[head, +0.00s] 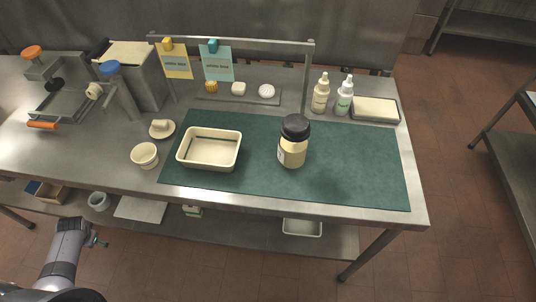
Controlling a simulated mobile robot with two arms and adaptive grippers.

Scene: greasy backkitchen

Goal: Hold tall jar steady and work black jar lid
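The tall jar (292,154) stands upright on the green mat (350,170), right of the cream tray. Its body is pale yellow, with a whitish label low on its left side. The black lid (295,127) sits on top of the jar; how tight it is cannot be seen. My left arm comes in at the lower left, and my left gripper (97,241) is in front of the table, far from the jar. Its fingers are too small and dark to tell if they are open. My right gripper is out of view.
The cream tray (181,154) sits on the mat's left part. Two bottles (321,94) (344,97) and a shallow tray (375,109) stand behind the mat. A metal rail (240,42) carries note cards. The mat's right part is clear.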

